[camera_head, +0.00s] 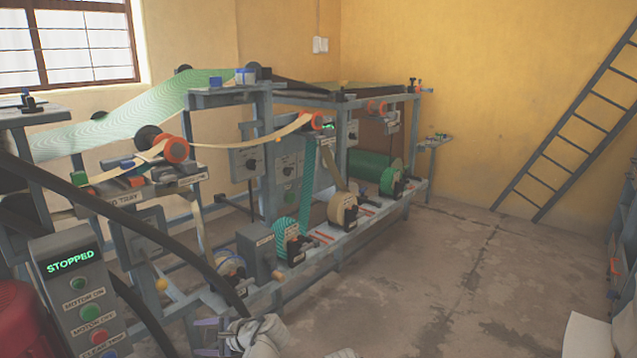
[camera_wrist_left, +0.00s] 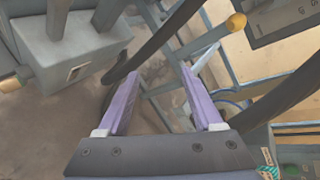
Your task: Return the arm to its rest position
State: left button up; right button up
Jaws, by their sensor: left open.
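My left gripper (camera_head: 212,337) shows at the bottom of the head view, low in front of the press. In the left wrist view its two purple fingers (camera_wrist_left: 157,97) are apart with nothing held between them. A black hose or cable passes close by the fingers. The plate press (camera_head: 280,170) is a long grey frame with rollers and green and cream webs. A control box (camera_head: 75,275) at the left reads STOPPED and has several buttons. My right gripper does not show in either view.
A ladder (camera_head: 570,135) leans on the yellow wall at the right. A red rounded object (camera_head: 20,320) is at the lower left. Thick black hoses (camera_head: 110,213) cross in front of the press. The concrete floor (camera_head: 460,270) to the right is clear.

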pick_arm(q)
jog(key=s+d+f+n+g+h+p, duration=0.25)
jog(key=s+d+n+h+p, duration=0.2)
jog(key=s+d, duration=0.5)
jog(key=s+d+f+n+g+h+p, duration=0.1)
jog(key=s+d+n+g+h+p, duration=0.2)
jog(key=s+d+h, duration=0.7)
jog(key=w+d+r+y+p, duration=0.1)
jog(key=r+y+p, duration=0.1)
jog(key=r+p, duration=1.6)
jog(key=w+d+r+y+p, duration=0.1)
jog(key=w+r+y+p, duration=0.1)
jog(key=r+p, duration=1.7)
jog(key=shift+w+d+r, duration=0.25)
jog(key=shift+d+r, duration=0.1)
jog(key=shift+d, duration=0.05)
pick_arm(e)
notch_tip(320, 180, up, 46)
